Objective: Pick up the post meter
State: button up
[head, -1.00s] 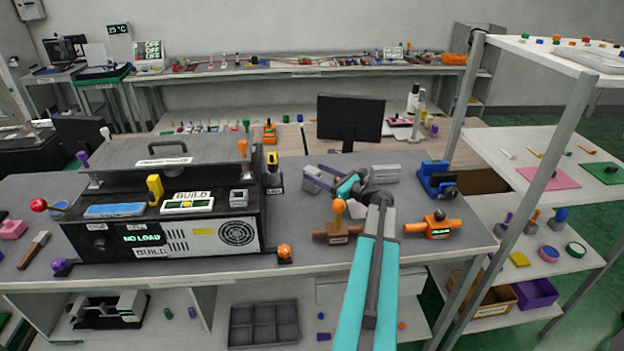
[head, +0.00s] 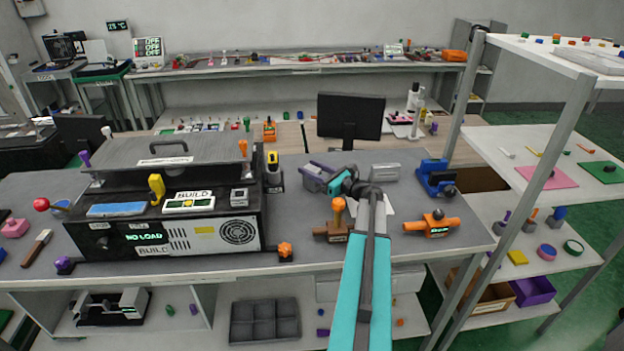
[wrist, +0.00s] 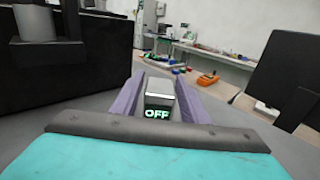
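A small grey box with a lit green "OFF" display, which looks like the post meter (wrist: 159,98), sits between the purple fingers of my gripper (wrist: 160,88) in the wrist view. Narrow gaps seem to show between the box and the fingers. The gripper looks open around it. In the head view my gripper (head: 319,174) is low over the grey bench, right of the yellow-and-black tool. The box is small there and partly hidden by the fingers.
The black test bench machine (head: 165,225) stands left of my gripper. A monitor (head: 350,116) stands behind it. An orange-knobbed brown fixture (head: 338,220), a blue fixture (head: 436,178), an orange valve-like fixture (head: 432,224) and a grey box (head: 384,171) are nearby.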

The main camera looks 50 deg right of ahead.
grip_shut()
jog(key=shift+r, duration=0.15)
jog(key=shift+r+b, duration=1.1)
jog(key=shift+r, duration=3.75)
